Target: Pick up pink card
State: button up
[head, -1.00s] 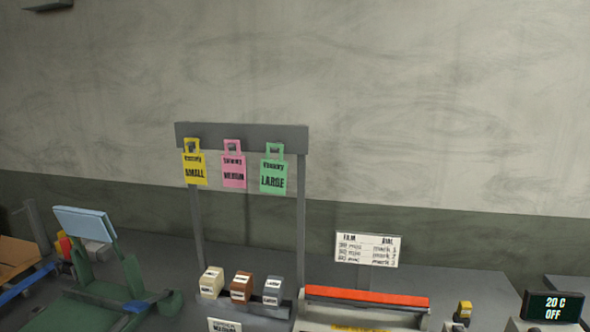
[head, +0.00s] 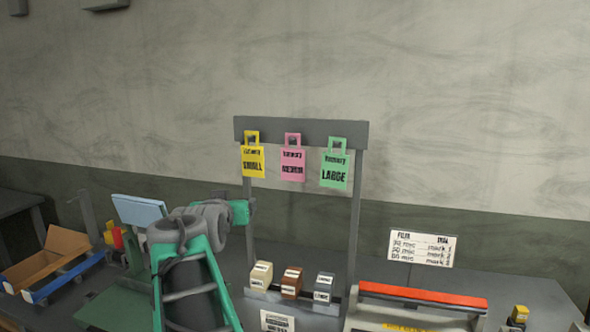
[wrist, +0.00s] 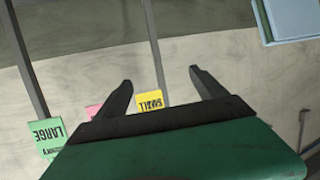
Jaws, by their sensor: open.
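The pink card (head: 293,163) hangs from the grey crossbar of a rack, between a yellow SMALL card (head: 253,160) and a green LARGE card (head: 335,169). In the wrist view only a small part of the pink card (wrist: 92,110) shows beside my left finger. My gripper (wrist: 158,72) is open and empty, with the yellow card (wrist: 150,103) seen between its fingers and the green card (wrist: 47,136) out to the left. In the head view my green arm stands left of the rack, below card height and apart from the cards.
The rack's crossbar (head: 220,128) spans two posts. Below it stand a cream block (head: 261,275), a brown block (head: 291,282) and a grey block (head: 323,287). A sign (head: 422,247) and a red-topped unit (head: 422,296) are to the right.

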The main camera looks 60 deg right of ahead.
aim_at(293, 160)
jog(key=s+d+r+m+g+h, duration=0.1)
jog(key=s+d+r, duration=0.1)
jog(key=s+d, duration=0.1)
jog(key=s+d+r+m+g+h, duration=0.1)
jog(key=s+d+r+h, duration=0.1)
jog(key=s+d+r, duration=0.1)
jog(key=s+d+r+m+g+h, duration=0.1)
jog(key=s+d+r, duration=0.2)
jog(key=s, duration=0.1)
jog(key=shift+s+d+r+m+g, duration=0.15)
jog(key=shift+s+r+m+g, duration=0.15)
jog(key=shift+m, duration=0.1)
jog(key=d+p, duration=0.1)
jog(key=d, duration=0.1)
jog(key=w+d+p, duration=0.1)
jog(key=d, duration=0.2)
jog(key=d+p, duration=0.1)
jog(key=d, duration=0.1)
jog(key=shift+w+d+f, duration=0.1)
jog(key=shift+w+d, duration=0.1)
jog(key=shift+w, duration=0.05)
jog(key=shift+a, duration=0.1)
jog(key=shift+c, duration=0.4)
jog(key=c, duration=1.3)
